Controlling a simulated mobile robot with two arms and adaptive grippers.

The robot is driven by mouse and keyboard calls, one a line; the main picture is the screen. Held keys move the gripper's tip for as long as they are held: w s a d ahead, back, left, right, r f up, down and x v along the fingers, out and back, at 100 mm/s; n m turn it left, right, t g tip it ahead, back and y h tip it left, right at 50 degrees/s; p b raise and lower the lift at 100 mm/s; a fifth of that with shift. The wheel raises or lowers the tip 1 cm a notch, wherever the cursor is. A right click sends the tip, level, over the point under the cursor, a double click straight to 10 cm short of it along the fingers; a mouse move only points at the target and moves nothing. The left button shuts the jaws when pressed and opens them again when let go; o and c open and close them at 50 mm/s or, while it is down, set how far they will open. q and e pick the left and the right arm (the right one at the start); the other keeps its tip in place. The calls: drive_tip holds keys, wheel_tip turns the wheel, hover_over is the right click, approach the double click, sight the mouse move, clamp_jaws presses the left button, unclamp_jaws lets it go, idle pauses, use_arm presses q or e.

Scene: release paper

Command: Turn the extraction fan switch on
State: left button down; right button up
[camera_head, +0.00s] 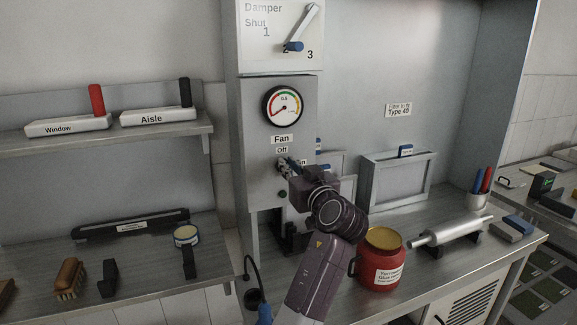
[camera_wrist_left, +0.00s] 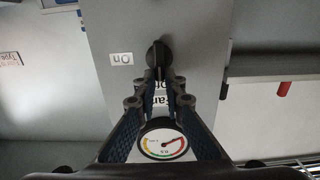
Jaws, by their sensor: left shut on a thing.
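The fan switch is a black knob on the grey panel (camera_head: 260,140), under the labels "Fan" (camera_head: 282,139) and "Off" (camera_head: 282,150). In the left wrist view, which shows the panel upside down, the knob (camera_wrist_left: 157,50) sits between my left fingertips. Its grip bar looks roughly vertical there, in line with the gauge. An "On" label (camera_wrist_left: 121,59) stands to the left of the knob in that view. My left gripper (camera_head: 285,164) is shut on the knob and partly hides it and the "Off" label. My right gripper is not in view.
A round gauge (camera_head: 284,106) is above the switch, and a damper lever (camera_head: 302,30) is higher up. A red jar (camera_head: 381,262) stands on the bench just right of my left arm. A shelf with "Window" (camera_head: 68,125) and "Aisle" (camera_head: 158,117) blocks is at left.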

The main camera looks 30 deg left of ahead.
use_arm(q)
drive_tip(key=m+p, duration=0.2)
drive_tip(key=m, duration=0.4)
drive_tip(key=w+f+m+p, duration=0.1)
drive_tip(key=m+p, duration=0.1)
drive_tip(key=m, duration=0.3)
drive_tip(key=d+m+p, duration=0.1)
drive_tip(key=m+p, duration=0.1)
drive_tip(key=m, duration=0.4)
drive_tip(key=shift+w+f+m+p, duration=0.25)
drive_tip(key=shift+m+p, duration=0.05)
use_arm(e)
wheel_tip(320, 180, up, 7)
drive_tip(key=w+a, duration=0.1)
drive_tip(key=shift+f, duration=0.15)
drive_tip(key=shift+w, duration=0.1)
